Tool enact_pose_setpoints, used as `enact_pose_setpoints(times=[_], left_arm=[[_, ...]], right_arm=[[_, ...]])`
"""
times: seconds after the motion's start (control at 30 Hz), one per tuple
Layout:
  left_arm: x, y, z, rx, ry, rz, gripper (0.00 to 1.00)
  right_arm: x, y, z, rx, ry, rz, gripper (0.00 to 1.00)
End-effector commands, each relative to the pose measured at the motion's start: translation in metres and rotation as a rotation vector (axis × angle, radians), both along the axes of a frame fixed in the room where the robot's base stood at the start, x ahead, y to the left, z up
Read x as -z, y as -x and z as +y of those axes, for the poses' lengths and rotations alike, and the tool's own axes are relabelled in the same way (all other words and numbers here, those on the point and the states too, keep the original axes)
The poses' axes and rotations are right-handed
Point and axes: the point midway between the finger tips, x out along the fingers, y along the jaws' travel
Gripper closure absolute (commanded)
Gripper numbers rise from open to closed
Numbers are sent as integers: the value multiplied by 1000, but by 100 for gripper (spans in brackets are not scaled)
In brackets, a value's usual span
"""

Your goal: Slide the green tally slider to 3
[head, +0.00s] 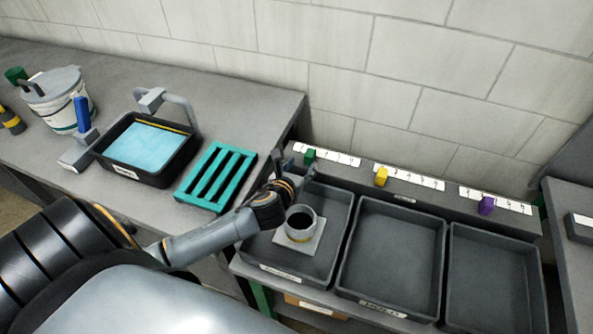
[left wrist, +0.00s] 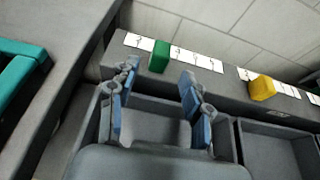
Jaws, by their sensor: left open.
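The green tally slider (head: 309,156) stands near the left end of its white number strip (head: 342,160) on the ledge behind the trays. In the left wrist view the green slider (left wrist: 159,56) has one white card to its left and several to its right; the digits are too small to read. My left gripper (head: 296,170) is open and empty, just in front of the slider. In the left wrist view its two fingers (left wrist: 158,88) point toward the ledge, with the slider beyond and between them, seemingly apart from both. My right gripper is not in view.
A yellow slider (head: 381,176) and a purple slider (head: 486,205) sit on strips further right. Below the ledge are three dark trays; the left one (head: 262,267) holds a round collar (head: 300,222) on a plate. A teal rack (head: 216,176) lies on the left bench.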

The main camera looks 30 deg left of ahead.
Motion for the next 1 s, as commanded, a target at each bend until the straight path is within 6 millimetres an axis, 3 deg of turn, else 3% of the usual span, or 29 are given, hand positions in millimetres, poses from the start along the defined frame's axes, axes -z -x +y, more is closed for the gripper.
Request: enact_pose_setpoints(times=[0.1, 0.3, 1.0], left_arm=[[-7, 17, -4, 1, 0, 1, 51], [-12, 29, -7, 0, 0, 0, 51], [-12, 30, -7, 0, 0, 0, 51]], right_arm=[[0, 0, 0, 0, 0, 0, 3], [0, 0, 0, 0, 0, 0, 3], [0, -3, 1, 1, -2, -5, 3]])
